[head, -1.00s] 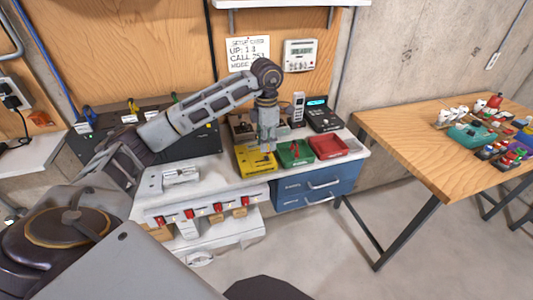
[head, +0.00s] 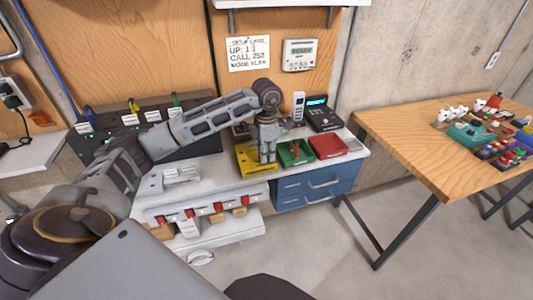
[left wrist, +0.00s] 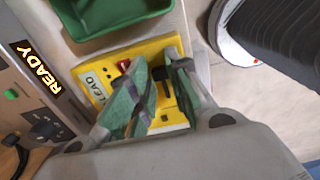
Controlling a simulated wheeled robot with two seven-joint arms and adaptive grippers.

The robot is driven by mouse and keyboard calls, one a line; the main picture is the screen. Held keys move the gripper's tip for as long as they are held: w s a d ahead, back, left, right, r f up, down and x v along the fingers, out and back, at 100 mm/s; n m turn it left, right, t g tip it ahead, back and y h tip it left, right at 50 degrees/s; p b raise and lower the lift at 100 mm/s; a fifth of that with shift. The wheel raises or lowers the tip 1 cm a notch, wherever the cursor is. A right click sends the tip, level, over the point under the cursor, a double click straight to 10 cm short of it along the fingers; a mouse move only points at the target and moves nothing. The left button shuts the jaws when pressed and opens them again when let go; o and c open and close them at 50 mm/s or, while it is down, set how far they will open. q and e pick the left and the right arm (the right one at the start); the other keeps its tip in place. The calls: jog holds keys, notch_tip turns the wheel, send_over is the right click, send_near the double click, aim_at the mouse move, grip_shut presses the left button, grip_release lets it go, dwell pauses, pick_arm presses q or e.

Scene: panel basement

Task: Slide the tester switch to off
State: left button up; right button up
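A yellow box labelled LEAD, which looks like the tester, sits on the white bench in the head view (head: 246,163) and fills the middle of the left wrist view (left wrist: 93,87). It carries a red part (left wrist: 124,66) and a dark slider-like part (left wrist: 162,74). My left gripper (head: 267,160) points down over the yellow box. In the left wrist view its green-padded fingers (left wrist: 158,70) stand apart, with the dark part between them. Contact with it cannot be told. The fingers hide part of the box's face. My right gripper is out of view.
A green bin (head: 290,158) and a red bin (head: 328,147) stand right of the yellow box. Blue drawers (head: 318,185) are below. A wooden table (head: 400,140) is at right.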

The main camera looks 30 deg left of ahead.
aim_at(255, 162)
pick_arm(q)
grip_shut()
jog(key=shift+a, duration=0.1)
jog(key=shift+s+a+b, duration=0.6)
jog(key=shift+s+a, duration=0.6)
jog(key=shift+s, duration=0.2)
jog(key=shift+o, duration=1.5)
grip_release()
jog(key=shift+s+a, duration=0.1)
jog(key=shift+s, duration=0.05)
